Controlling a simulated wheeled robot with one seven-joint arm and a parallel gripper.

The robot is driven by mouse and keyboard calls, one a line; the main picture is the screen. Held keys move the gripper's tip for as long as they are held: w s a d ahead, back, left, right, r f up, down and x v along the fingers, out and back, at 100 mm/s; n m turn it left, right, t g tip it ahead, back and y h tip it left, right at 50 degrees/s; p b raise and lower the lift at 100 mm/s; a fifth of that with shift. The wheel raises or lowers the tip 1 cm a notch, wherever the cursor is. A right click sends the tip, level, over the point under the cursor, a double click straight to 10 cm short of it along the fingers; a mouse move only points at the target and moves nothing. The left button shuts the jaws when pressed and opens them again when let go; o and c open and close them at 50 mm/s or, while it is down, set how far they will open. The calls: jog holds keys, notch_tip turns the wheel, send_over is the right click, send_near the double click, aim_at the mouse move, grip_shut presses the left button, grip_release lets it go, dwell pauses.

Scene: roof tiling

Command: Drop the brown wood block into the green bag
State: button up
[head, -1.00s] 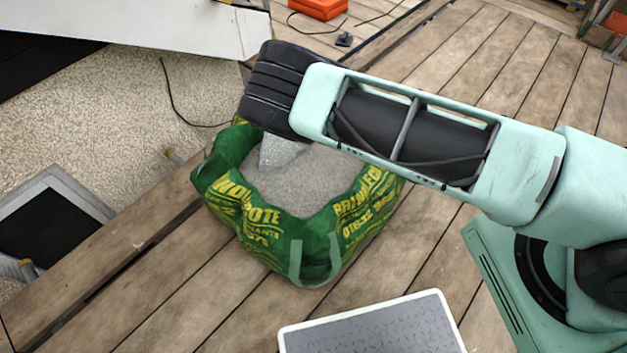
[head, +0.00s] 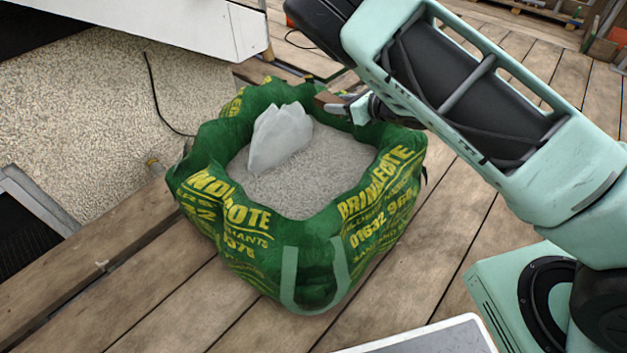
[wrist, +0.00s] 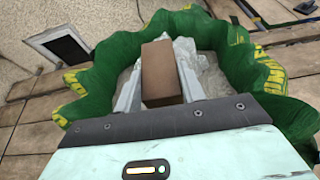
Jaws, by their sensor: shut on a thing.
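The brown wood block (wrist: 160,72) is held between the two fingers of my gripper (wrist: 160,85) in the wrist view. In the head view the block (head: 328,101) shows as a small brown piece at the tip of my gripper (head: 342,106), at the far right part of the bag's rim. The green bag (head: 250,238) with yellow lettering stands open on the planks. It holds grey gravel and a pale grey pointed lump (head: 279,136). In the wrist view the bag (wrist: 113,75) opens beyond the block. The block's height above the gravel is hard to tell.
Wooden planks (head: 130,290) surround the bag. A pebbled roof surface (head: 110,110) and a white panel (head: 200,22) lie to the left. A black cable (head: 152,95) runs over the pebbles. A pale-edged flat board (head: 440,340) lies at the front.

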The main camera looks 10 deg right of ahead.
notch_tip(320, 180, down, 6)
jog(key=b, duration=0.4)
jog(key=shift+b, duration=0.3)
jog(key=o, duration=1.1)
jog(key=shift+c, duration=0.2)
jog(key=p+v, duration=0.5)
jog(key=v, duration=1.2)
jog(key=shift+r, duration=0.15)
jog(key=shift+s, duration=0.1)
